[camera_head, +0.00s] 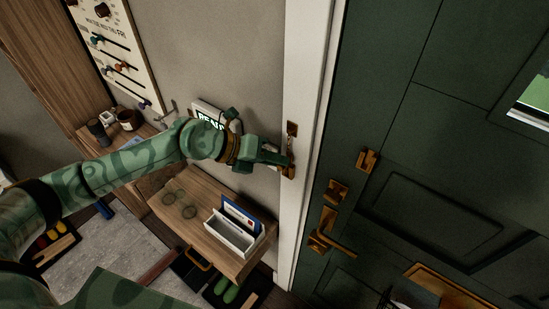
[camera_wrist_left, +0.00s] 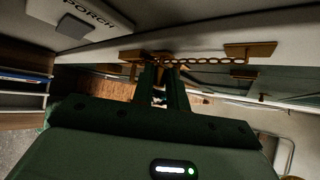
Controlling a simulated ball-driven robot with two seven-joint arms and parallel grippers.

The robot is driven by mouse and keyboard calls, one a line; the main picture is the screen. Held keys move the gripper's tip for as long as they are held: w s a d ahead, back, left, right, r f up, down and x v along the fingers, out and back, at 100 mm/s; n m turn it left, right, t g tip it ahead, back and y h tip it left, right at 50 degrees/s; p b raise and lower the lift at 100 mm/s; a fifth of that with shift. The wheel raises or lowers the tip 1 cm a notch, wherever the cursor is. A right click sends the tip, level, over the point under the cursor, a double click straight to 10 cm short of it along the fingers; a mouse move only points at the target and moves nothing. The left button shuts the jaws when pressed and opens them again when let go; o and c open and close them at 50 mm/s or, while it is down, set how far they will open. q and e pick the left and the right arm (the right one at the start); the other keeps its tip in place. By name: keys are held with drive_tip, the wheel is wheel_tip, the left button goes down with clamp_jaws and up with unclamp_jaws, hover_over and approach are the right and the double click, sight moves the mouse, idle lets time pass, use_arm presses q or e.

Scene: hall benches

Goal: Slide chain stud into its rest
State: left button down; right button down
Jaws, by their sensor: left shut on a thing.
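My left gripper (camera_head: 284,162) is at the white door frame, and its fingers (camera_wrist_left: 163,72) are shut at the end of the brass chain (camera_wrist_left: 207,60). The chain stud itself is hidden between the fingertips. The chain runs right from the fingers to a brass plate (camera_wrist_left: 250,50) on the frame; this plate also shows above the gripper in the head view (camera_head: 292,128). A brass rest (camera_wrist_left: 133,57) is just left of the fingers in the wrist view and at the fingertips in the head view (camera_head: 289,172). I cannot tell whether the stud is seated. My right gripper is not in view.
The dark green door (camera_head: 400,130) is right of the frame, with a brass fitting (camera_head: 367,159), lock (camera_head: 337,191) and lever handle (camera_head: 325,238). A wooden shelf (camera_head: 190,228) with a white letter holder (camera_head: 230,236) is below my arm. A lettered panel (camera_wrist_left: 85,17) is on the wall.

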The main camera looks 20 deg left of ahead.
use_arm(q)
drive_tip(key=shift+p, duration=0.65)
idle(0.9)
drive_tip(key=shift+f+b, duration=1.7)
drive_tip(key=shift+f, duration=0.9)
drive_tip(key=c, duration=1.3)
unclamp_jaws()
drive_tip(key=b+v, duration=0.3)
drive_tip(key=v, duration=1.3)
drive_tip(key=shift+a, duration=0.15)
